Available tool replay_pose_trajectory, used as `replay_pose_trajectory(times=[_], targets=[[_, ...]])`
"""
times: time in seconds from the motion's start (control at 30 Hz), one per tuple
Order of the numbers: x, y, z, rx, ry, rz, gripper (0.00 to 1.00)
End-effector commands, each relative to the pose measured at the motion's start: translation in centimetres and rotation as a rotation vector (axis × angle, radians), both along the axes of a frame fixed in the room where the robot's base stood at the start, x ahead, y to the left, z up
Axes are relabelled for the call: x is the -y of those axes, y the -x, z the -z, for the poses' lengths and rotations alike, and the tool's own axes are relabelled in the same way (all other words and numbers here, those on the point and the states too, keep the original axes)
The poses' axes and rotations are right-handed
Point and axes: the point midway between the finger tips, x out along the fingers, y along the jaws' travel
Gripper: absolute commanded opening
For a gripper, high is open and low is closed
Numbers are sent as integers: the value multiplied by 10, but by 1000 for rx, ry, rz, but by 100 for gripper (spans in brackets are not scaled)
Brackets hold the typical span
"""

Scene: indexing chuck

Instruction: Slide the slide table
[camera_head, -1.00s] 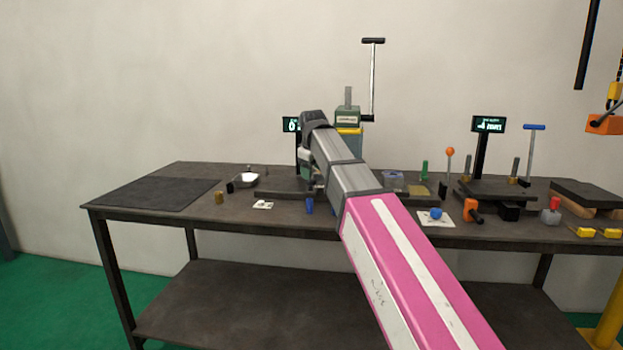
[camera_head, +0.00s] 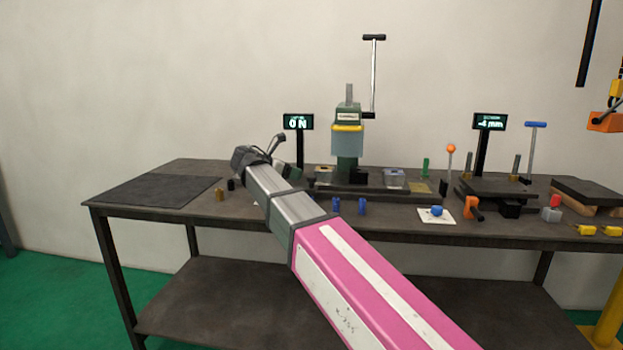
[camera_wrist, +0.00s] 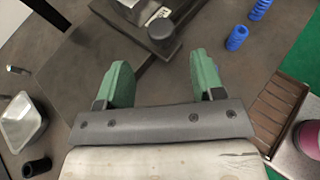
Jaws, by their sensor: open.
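The slide table (camera_head: 497,188), seemingly the dark stacked plates below a display (camera_head: 490,122) reading -4 mm, stands on the right part of the bench in the head view. An orange crank-like handle (camera_head: 471,207) is at its front left. My gripper (camera_wrist: 162,80) is open and empty in the wrist view, its two green fingers wide apart over the bench. In the head view my wrist is at the bench's left part, well left of the slide table, and largely hides the fingers. The slide table cannot be made out in the wrist view.
A green press (camera_head: 347,140) with a tall lever stands mid-bench. Its base edge with a black round knob (camera_wrist: 163,28) lies beyond my fingers. A dark mat (camera_head: 155,190) lies at the left.

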Motion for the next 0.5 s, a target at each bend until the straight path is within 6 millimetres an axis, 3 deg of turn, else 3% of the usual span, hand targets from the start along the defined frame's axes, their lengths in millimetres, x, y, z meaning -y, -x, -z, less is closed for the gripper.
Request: replay_pose_trajectory(times=[0.5], targets=[[58,-50,31,0,-3,3,62]])
